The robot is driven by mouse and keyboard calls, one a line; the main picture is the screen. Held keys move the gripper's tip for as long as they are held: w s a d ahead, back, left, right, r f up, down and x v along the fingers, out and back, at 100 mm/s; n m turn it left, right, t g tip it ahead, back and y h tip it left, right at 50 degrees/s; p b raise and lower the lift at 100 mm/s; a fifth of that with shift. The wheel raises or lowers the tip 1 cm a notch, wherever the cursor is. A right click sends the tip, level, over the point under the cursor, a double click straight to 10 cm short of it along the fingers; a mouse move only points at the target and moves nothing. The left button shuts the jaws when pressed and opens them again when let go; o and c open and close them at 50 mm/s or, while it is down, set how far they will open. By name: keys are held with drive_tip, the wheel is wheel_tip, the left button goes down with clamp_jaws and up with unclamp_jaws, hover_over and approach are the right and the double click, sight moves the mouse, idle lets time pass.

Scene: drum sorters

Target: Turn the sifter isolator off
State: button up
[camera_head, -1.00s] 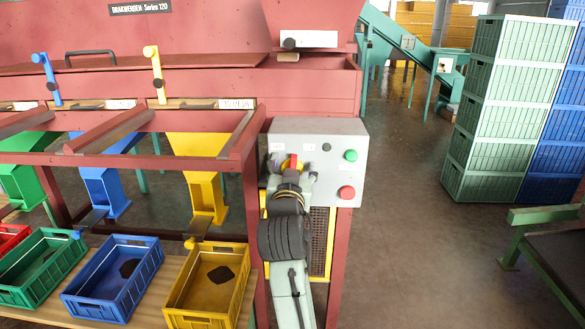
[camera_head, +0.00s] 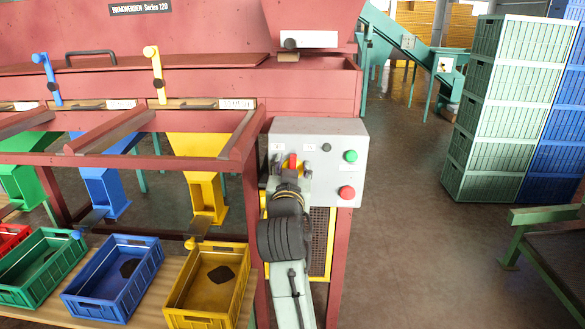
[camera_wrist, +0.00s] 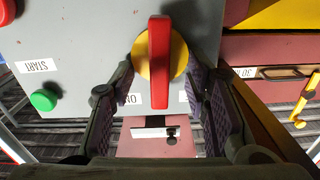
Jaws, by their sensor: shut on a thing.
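The sifter isolator is a red bar handle (camera_wrist: 159,62) on a yellow disc (camera_wrist: 179,54), on the front of a grey control box (camera_head: 335,128). In the head view the red handle (camera_head: 293,161) stands upright, its lower part hidden by my gripper (camera_head: 291,172). In the wrist view my gripper (camera_wrist: 161,72) has one finger on each side of the isolator, shut on it, with fingertips close to the disc's edges. The handle runs straight up and down in that view. An ON label (camera_wrist: 130,98) shows beside it; another label is partly hidden by a finger.
A green START button (camera_wrist: 43,99) and a red button (camera_head: 346,192) sit on the same box, to the right in the head view. Yellow (camera_head: 168,316) and blue (camera_head: 70,304) crates stand at the left.

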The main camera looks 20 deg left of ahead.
drive_tip(key=n, duration=0.1)
drive_tip(key=n+p, duration=0.1)
drive_tip(key=n, duration=0.2)
drive_tip(key=shift+s+a+n, duration=0.1)
drive_tip(key=shift+a+n, duration=0.15)
drive_tip(key=shift+n, duration=0.05)
drive_tip(key=n, duration=0.1)
drive_tip(key=n+p, duration=0.1)
drive_tip(key=n, duration=0.2)
drive_tip(key=shift+a+f+n, duration=0.2)
drive_tip(key=shift+a+n, duration=0.05)
drive_tip(key=shift+n, duration=0.45)
drive_tip(key=o, duration=1.1)
drive_tip(key=v, duration=0.7)
drive_tip(key=shift+s, duration=0.35)
